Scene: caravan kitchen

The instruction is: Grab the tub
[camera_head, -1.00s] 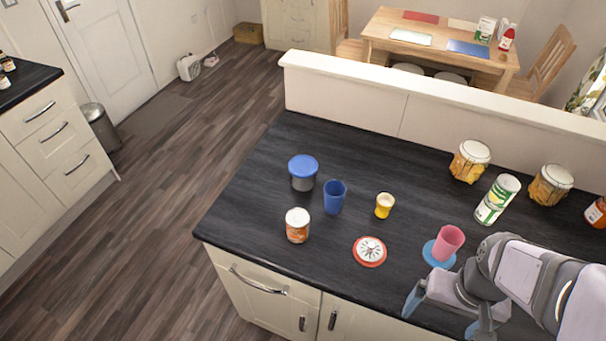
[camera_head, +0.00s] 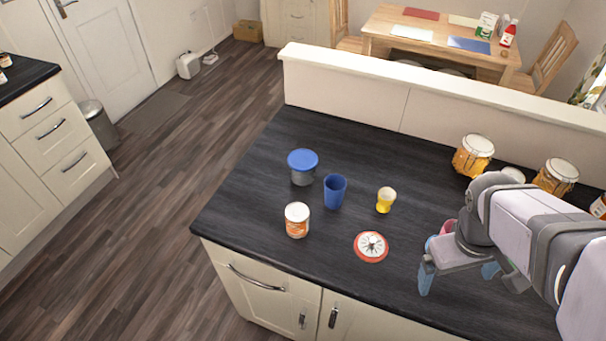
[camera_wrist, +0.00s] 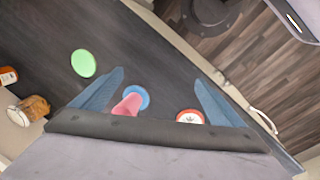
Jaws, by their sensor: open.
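The tub (camera_head: 303,174) is grey with a blue lid and stands upright on the dark counter, left of a blue cup (camera_head: 335,191). It does not show in the wrist view. My gripper (camera_head: 458,274) is open and empty at the right of the counter, well to the right of the tub. Its two blue fingers also show spread apart in the wrist view (camera_wrist: 160,80). Between them I see a pink cup (camera_wrist: 127,105) and a blue coaster (camera_wrist: 138,96), which my gripper mostly hides in the head view.
Near the tub are an orange-and-white can (camera_head: 297,220), a yellow cup (camera_head: 385,200) and a red-rimmed dial (camera_head: 371,246). Yellow jars (camera_head: 472,157) stand at the back right. A raised ledge (camera_head: 400,95) runs behind the counter. The counter's left end is clear.

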